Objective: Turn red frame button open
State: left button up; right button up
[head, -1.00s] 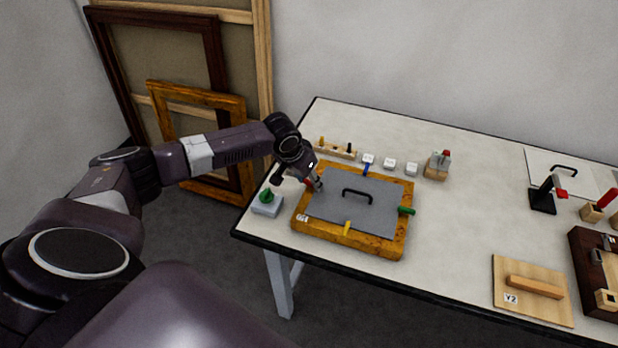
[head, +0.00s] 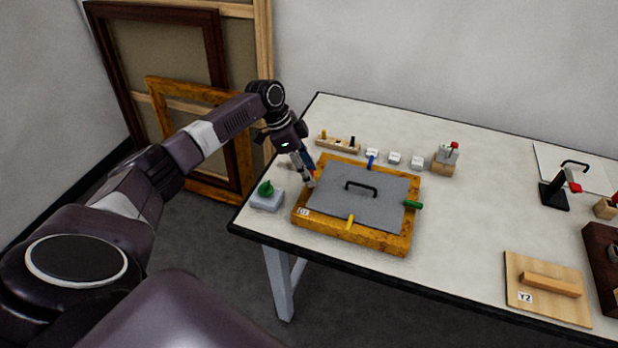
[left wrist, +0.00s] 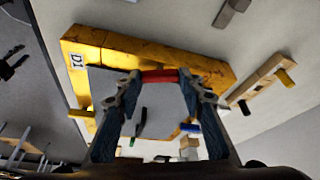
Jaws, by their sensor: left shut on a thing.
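The wooden frame D1 (head: 405,236) lies on the table with a grey panel (head: 385,205) in it. The panel has a black handle (head: 362,186). The red frame button (left wrist: 160,76) is at the frame's left side, between my left fingertips in the left wrist view; there it lies roughly along the border of frame and panel. My left gripper (head: 309,184) is shut on it, and its fingers hide the button in the head view. A yellow button (head: 349,222), a green button (head: 413,204) and a blue button (head: 371,162) sit on the other sides. My right gripper is out of view.
A grey block with a green knob (head: 266,196) stands close left of the frame. Behind are a wooden peg rack (head: 338,144) and small white blocks (head: 394,158). A board Y2 (head: 545,288) lies at the right. The table between is clear.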

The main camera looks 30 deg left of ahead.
pick_arm(q)
jog(key=shift+w+a+m+g+h+b, duration=0.15)
jog(key=shift+m+g+b, duration=0.2)
jog(key=shift+m+b, duration=0.6)
jog(key=shift+w+d+m+g+h+b, duration=0.15)
jog(key=shift+m+g+b, duration=0.2)
jog(key=shift+m+b, duration=0.55)
jog(key=shift+s+a+r, duration=0.1)
jog(key=shift+s+a, duration=0.05)
jog(key=o, duration=1.2)
jog(key=shift+c, duration=0.2)
jog(key=v, duration=1.2)
